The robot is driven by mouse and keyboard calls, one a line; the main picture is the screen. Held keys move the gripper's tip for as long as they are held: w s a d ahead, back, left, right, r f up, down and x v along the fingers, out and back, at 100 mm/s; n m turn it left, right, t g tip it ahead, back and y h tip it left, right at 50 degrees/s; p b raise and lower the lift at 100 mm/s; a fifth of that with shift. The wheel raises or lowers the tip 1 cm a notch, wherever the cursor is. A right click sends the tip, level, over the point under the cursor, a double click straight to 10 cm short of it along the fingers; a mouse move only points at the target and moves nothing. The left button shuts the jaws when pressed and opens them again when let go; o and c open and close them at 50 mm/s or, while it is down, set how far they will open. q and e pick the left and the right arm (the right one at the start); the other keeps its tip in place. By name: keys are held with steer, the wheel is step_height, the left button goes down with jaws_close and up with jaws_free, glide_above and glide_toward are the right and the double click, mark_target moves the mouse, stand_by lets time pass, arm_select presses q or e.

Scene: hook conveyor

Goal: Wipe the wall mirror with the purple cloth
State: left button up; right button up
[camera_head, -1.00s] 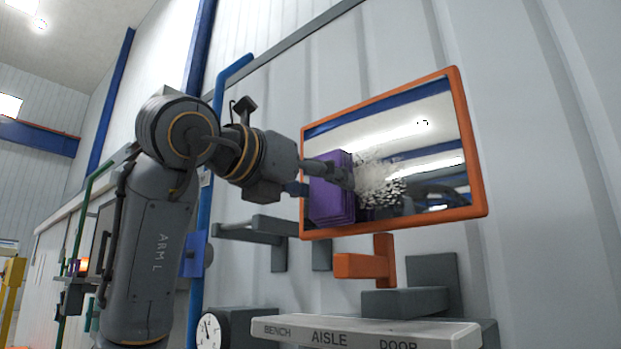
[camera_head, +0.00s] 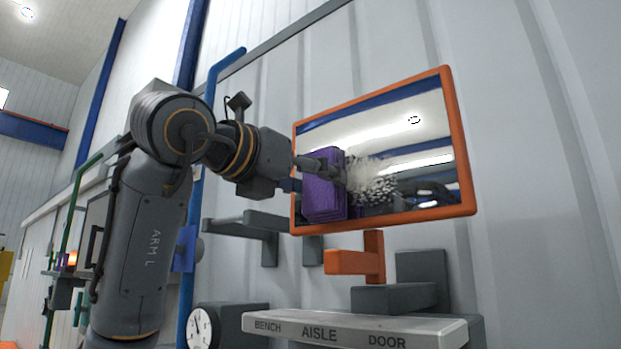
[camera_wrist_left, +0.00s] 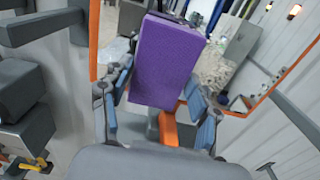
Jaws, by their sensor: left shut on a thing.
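The wall mirror (camera_head: 437,180) has an orange frame and hangs tilted in the head view. A pale, speckled smudge (camera_head: 372,184) shows on its glass left of the middle. The purple cloth (camera_head: 322,199), a folded block, is in front of the mirror's left part; it also shows in the left wrist view (camera_wrist_left: 167,62). My left gripper (camera_head: 335,172) is shut on the cloth, with blue-padded fingers on either side of it in the left wrist view (camera_wrist_left: 160,110). Whether the cloth touches the glass I cannot tell. My right gripper is not in view.
An orange bracket (camera_head: 350,262) and grey brackets (camera_head: 425,275) stick out from the wall below the mirror. Lower down are a ledge marked BENCH, AISLE, DOOR (camera_head: 350,328) and a round gauge (camera_head: 200,328). A blue pipe (camera_head: 208,110) runs up left of the mirror.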

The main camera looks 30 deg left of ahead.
arm_select(q)
steer(key=shift+w, duration=0.55)
